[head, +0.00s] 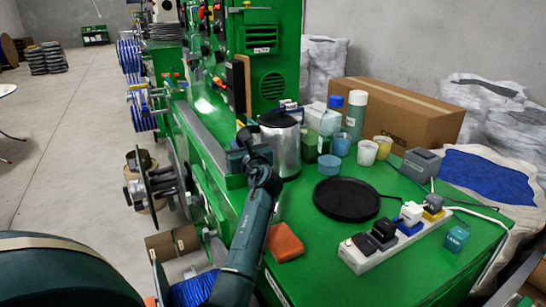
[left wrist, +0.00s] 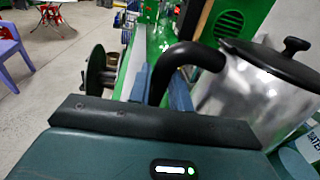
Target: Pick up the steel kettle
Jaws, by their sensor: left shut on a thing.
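The steel kettle (head: 287,150) has a shiny body and a black lid. It is upright over the left part of the green worktop, left of the black round base plate (head: 345,199). I cannot tell whether its bottom touches the worktop. In the left wrist view the kettle (left wrist: 258,98) fills the right side, with its black curved handle (left wrist: 190,53) toward me. My left gripper (head: 246,156) is at the kettle's left side, and its blue fingers (left wrist: 160,88) are shut on the handle. My right gripper is not in view.
Cups (head: 367,152), bottles (head: 356,114) and a cardboard box (head: 400,112) stand behind and right of the kettle. A power strip (head: 395,240) with plugs and an orange block (head: 285,242) lie nearer. A green machine (head: 270,60) rises behind.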

